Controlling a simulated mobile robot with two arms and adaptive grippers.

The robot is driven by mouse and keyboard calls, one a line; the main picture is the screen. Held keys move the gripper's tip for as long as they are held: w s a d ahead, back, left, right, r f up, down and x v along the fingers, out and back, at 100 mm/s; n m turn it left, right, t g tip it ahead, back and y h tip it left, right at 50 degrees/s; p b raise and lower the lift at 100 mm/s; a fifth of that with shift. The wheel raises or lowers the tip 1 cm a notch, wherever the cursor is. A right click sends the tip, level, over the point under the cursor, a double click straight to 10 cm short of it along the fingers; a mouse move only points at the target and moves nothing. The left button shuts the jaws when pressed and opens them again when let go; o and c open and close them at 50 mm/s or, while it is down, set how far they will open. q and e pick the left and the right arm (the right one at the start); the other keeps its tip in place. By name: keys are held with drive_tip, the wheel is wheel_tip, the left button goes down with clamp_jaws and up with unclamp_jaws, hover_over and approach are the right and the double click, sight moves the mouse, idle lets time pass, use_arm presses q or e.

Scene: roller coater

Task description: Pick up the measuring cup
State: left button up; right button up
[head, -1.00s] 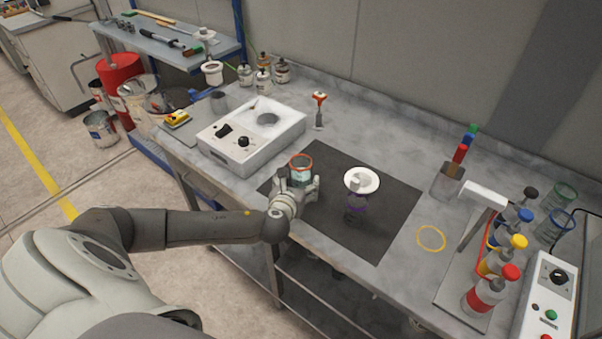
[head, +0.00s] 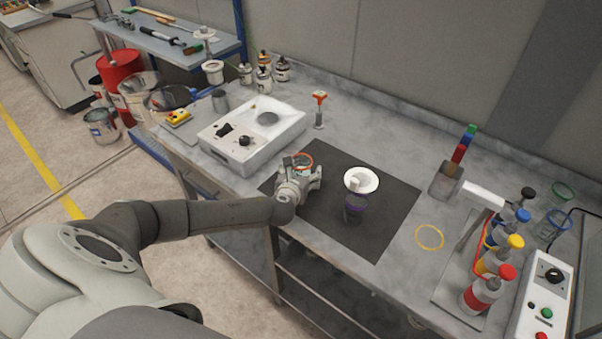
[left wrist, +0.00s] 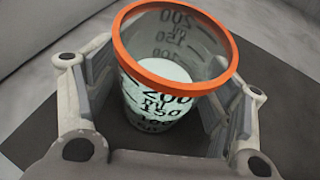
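The measuring cup (head: 303,160) is clear with an orange rim and black scale marks. It stands upright at the left back corner of the dark mat, partly hidden by my left gripper (head: 302,174) in the head view. In the left wrist view, the measuring cup (left wrist: 160,100) sits between the two fingers of my left gripper (left wrist: 165,90), with whitish contents inside. The fingers are open around it, and narrow gaps show between the pads and the cup wall. My right gripper is not in view.
A purple-banded clear cup (head: 354,209) and a white funnel-like piece (head: 361,180) stand on the dark mat (head: 395,210) to the right. A white control box (head: 250,135) is behind left.

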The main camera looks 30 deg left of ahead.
use_arm(q)
drive_tip(key=c, duration=1)
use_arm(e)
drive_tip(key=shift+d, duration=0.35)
use_arm(q)
drive_tip(key=shift+c, duration=0.2)
drive_tip(key=shift+r, duration=0.8)
drive_tip(key=s+r+b, duration=0.3)
drive_tip(key=s+r, duration=0.8)
drive_tip(key=s, duration=0.3)
drive_tip(key=shift+d+r+b, duration=0.2)
drive_tip(key=shift+d+b, duration=0.05)
drive_tip(key=shift+b, duration=0.05)
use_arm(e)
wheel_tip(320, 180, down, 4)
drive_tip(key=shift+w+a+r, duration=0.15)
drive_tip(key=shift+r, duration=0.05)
